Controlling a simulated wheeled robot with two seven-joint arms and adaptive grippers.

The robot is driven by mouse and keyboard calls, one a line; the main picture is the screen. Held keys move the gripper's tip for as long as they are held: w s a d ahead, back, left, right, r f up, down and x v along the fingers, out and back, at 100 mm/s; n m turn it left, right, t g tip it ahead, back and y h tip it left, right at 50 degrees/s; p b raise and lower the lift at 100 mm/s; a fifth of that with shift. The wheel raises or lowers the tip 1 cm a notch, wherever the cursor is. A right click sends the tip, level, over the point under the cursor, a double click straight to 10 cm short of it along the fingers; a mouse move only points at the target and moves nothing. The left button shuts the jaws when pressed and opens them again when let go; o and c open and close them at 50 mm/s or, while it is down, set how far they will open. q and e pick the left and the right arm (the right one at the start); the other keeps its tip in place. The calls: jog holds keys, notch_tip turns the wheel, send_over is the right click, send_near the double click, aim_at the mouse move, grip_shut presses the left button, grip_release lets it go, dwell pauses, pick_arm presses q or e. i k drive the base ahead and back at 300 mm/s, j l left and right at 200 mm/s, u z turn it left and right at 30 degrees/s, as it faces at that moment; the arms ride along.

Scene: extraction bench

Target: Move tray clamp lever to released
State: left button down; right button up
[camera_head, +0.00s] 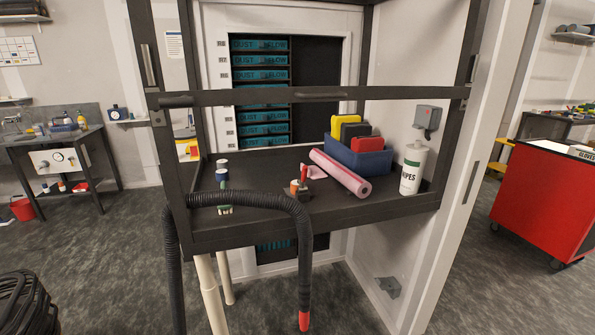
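A small device with a dark base and an upright red part (303,178) stands near the middle of the dark bench top (262,214). It looks like the tray clamp lever, but it is too small to read its position. An orange-topped item (294,187) is right beside it, and the two partly overlap in the view. Neither of my grippers is in view, and nothing is touching the lever device.
A ribbed black hose (250,198) crosses the bench front and hangs down to a red tip (304,321). A pink roll (341,174) lies right of the lever. A blue bin (358,157) and wipes bottle (412,167) stand further right. A dark frame bar (320,94) spans above.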

aim_at(302, 188)
jog(key=j+z, duration=0.15)
jog(key=j, duration=0.3)
jog(key=j+z, duration=0.15)
jog(key=j, duration=0.25)
jog(key=j+z, duration=0.15)
jog(key=j, duration=0.3)
jog(key=k+j+z, duration=0.1)
jog(key=j, duration=0.3)
jog(key=j+z, duration=0.15)
jog(key=j, duration=0.3)
jog(key=k+j+z, duration=0.15)
jog(key=j, duration=0.25)
jog(key=k+j+z, duration=0.15)
jog(key=j, duration=0.25)
jog(key=k+j+z, duration=0.15)
jog(key=j, duration=0.25)
